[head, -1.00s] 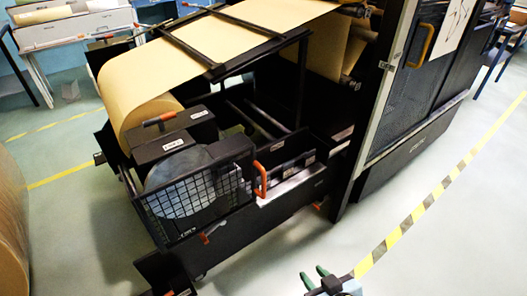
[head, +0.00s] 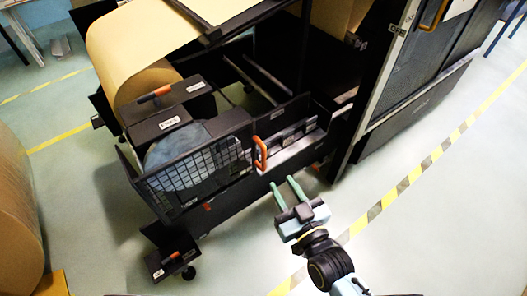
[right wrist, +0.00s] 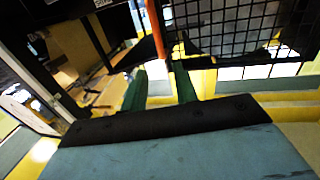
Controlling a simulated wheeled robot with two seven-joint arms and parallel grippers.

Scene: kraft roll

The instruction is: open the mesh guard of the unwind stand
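The mesh guard (head: 200,178) is a black frame with a wire grid on the near side of the unwind stand. It looks shut, and a grey round part shows behind it. Its orange handle (head: 261,153) stands upright at the guard's right end. My right gripper (head: 284,184) is below and a little right of the handle, its two green fingers apart and pointing up toward it. In the right wrist view, the green fingers (right wrist: 159,82) are apart with nothing between them. The orange handle (right wrist: 157,30) and the mesh (right wrist: 245,28) are ahead of them. My left gripper is not in view.
A kraft paper roll (head: 130,75) is mounted on the stand. Another large roll (head: 18,215) stands at the left edge. A black pedal-like box (head: 170,262) juts out low in front. The floor right of the stand is free, with a striped tape line (head: 410,180).

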